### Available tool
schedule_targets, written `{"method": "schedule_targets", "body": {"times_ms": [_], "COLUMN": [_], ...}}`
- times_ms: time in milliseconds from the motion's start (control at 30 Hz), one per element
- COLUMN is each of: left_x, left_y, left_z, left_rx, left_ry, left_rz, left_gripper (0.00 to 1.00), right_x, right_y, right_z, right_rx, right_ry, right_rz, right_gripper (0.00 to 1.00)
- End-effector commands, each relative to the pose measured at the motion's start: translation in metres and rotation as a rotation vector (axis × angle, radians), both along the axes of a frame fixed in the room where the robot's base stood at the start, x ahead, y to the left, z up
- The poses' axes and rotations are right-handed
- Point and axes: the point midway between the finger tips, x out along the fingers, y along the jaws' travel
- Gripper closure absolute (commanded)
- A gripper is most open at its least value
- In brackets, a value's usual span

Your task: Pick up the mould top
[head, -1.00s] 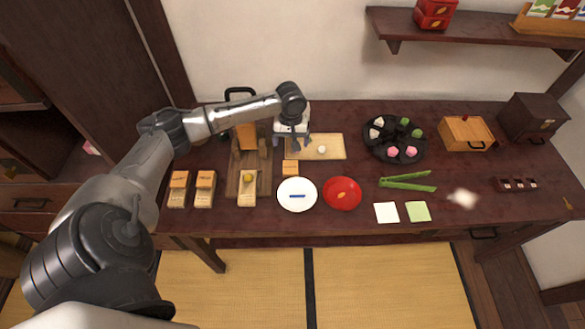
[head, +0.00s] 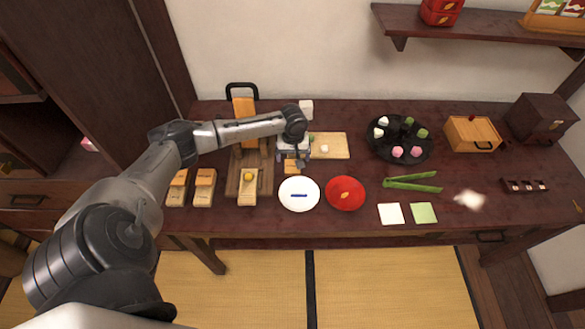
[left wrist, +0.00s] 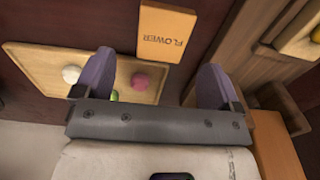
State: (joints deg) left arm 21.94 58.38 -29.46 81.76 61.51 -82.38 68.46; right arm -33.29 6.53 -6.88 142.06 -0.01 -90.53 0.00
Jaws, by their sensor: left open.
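The mould top appears to be the small wooden block marked FLOWER (left wrist: 167,33) in the left wrist view. It also shows in the head view as a light wooden block (head: 291,168) on the table, behind the white plate, partly covered by my gripper. My left gripper (head: 294,160) is open and empty, just above and behind the block. In the left wrist view its two fingers (left wrist: 156,62) are spread, with the block beyond the gap between them, apart from both. My right gripper is in neither view.
A wooden board (head: 337,146) with small coloured balls lies right of the gripper. Wooden moulds (head: 248,187) and a wooden stand are to the left. A white plate (head: 299,204) and a red plate (head: 345,193) lie in front. Green tongs (head: 412,185) lie farther right.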

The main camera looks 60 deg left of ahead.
Motion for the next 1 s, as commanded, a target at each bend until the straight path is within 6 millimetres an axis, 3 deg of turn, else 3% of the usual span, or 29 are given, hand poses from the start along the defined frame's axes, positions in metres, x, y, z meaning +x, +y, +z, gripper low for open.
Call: {"method": "schedule_targets", "body": {"times_ms": [300,600,1000], "left_x": [-0.004,-0.004,-0.004], "left_y": [-0.001,-0.001,-0.001], "left_z": [-0.042,-0.045,-0.045], "left_rx": [0.0,0.0,0.0], "left_ry": [0.002,0.001,0.001], "left_rz": [0.0,-0.001,-0.001], "left_gripper": [0.11,0.12,0.5], "right_x": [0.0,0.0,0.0], "right_y": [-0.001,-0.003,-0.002], "right_z": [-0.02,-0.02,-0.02], "right_rx": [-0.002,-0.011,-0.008], "right_ry": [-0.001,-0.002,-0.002], "right_rz": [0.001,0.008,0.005], "right_gripper": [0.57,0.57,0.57]}}
